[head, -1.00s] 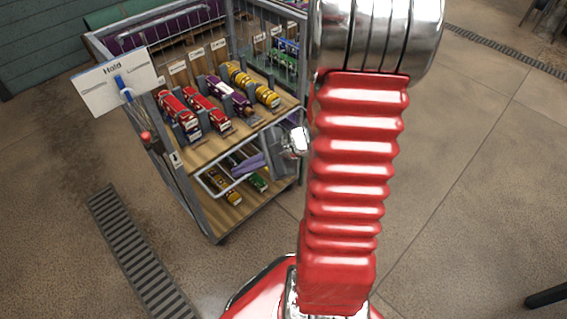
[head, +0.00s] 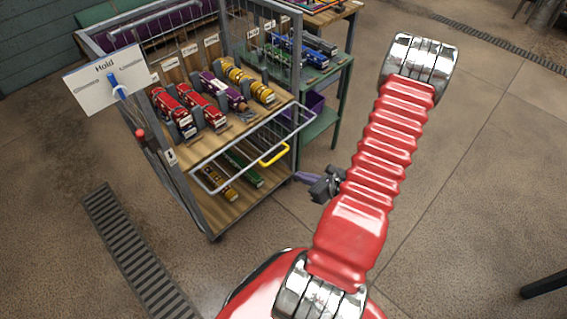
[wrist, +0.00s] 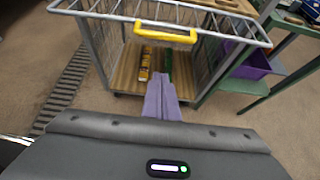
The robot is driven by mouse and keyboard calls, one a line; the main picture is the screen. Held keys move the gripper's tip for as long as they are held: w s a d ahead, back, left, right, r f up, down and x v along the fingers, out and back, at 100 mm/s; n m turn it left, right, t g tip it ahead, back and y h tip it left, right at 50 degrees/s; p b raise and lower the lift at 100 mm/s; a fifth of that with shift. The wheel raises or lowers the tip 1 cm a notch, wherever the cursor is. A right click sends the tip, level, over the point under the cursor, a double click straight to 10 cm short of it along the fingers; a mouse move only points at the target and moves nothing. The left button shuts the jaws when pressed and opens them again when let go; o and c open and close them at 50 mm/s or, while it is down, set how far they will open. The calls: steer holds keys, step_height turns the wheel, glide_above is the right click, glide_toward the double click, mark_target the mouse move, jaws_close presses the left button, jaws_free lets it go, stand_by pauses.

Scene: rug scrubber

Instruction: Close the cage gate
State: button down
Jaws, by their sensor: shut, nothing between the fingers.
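The cage gate (head: 215,189) is a pale wire frame with a yellow handle (head: 274,154) on the front of the wheeled cage cart (head: 181,195). It stands out from the cart front, over the lower shelf opening. In the wrist view the gate (wrist: 95,15) spans the top, with its yellow handle (wrist: 165,36) near the middle. My gripper (head: 305,178) is shut and empty, right of the cart and apart from the handle. Its purple fingers (wrist: 162,95) point toward the cart's lower shelf in the wrist view. The gate's hinges are not clear to me.
Toy trains, red (head: 174,113), purple (head: 222,91) and yellow (head: 249,83), sit on the upper shelf. A white "Hold" sign (head: 104,80) hangs at the cart's left. A green table (head: 337,98) stands behind right.

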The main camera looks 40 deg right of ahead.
steer(key=shift+w, duration=0.1)
stand_by(0.3)
steer(key=w+f, duration=0.1)
steer(key=w, duration=0.8)
steer(key=shift+a, duration=0.15)
stand_by(0.6)
steer(key=shift+w, duration=0.1)
steer(key=shift+r, duration=0.1)
